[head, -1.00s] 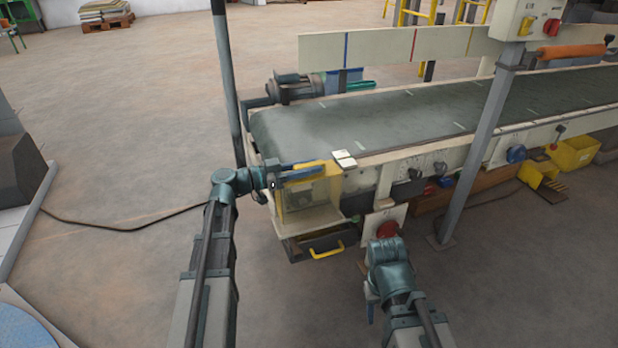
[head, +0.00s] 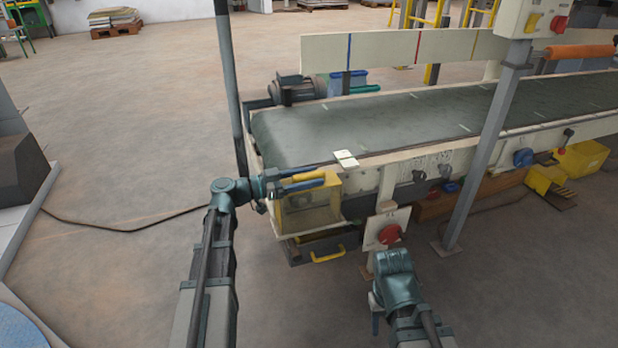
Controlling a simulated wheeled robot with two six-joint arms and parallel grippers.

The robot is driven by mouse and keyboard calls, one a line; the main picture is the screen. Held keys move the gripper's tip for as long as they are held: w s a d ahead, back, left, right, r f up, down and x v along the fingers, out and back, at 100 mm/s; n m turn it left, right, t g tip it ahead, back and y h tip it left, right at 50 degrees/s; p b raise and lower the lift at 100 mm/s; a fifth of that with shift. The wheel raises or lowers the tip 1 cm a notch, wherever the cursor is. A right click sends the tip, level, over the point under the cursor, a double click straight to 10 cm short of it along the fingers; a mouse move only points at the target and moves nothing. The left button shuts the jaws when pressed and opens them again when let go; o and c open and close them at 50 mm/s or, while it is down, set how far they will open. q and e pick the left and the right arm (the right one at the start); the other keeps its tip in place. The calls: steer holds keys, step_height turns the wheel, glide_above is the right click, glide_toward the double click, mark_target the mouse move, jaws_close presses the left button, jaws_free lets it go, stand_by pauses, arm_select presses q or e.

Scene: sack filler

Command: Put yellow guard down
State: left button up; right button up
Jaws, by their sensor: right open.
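The yellow guard (head: 325,210) is a see-through yellow cover at the near left corner of the conveyor, with a grey part showing behind it. It stands upright over that corner. My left gripper (head: 303,182) reaches in from the left at the guard's top edge. Its blue finger lies along the yellow top bar, and whether the jaws are closed on it cannot be made out. My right gripper (head: 376,318) is open and empty, low in front of the conveyor, pointing down and partly hidden by its own wrist.
The conveyor belt (head: 380,125) runs to the back right. A red knob on a white plate (head: 376,229) and a drawer with a yellow handle (head: 328,255) sit near the guard. A grey post (head: 487,150) stands to the right.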

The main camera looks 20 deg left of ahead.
arm_select(q)
steer(key=shift+r, duration=0.1)
steer(key=shift+a+r, duration=0.1)
steer(key=v, duration=1.2)
